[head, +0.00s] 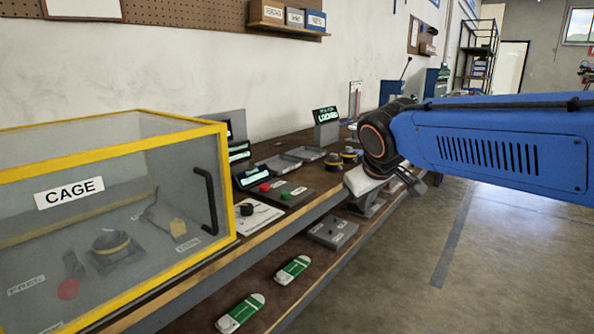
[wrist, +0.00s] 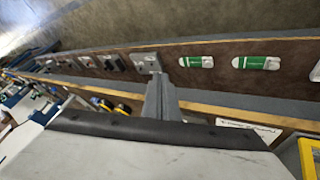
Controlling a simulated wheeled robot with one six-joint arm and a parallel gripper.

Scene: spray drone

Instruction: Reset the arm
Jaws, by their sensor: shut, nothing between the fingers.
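My blue arm reaches in from the right in the head view, with its dark wrist joint and pale gripper housing beside the workbench (head: 325,195) edge. My gripper (wrist: 160,92) shows in the wrist view as grey fingers closed together beyond the white housing, with nothing held. In that picture the fingers overlap the bench edge and the lower shelf. I cannot tell from the pictures how far they are from either. The fingertips are hard to make out in the head view.
A yellow-framed clear cage (head: 110,215) stands on the bench at the left. A panel with red and green buttons (head: 275,190) and small screens stand behind it. Green-and-white packs (head: 292,270) and a grey box (head: 332,232) lie on the lower shelf. Open floor (head: 490,260) lies right.

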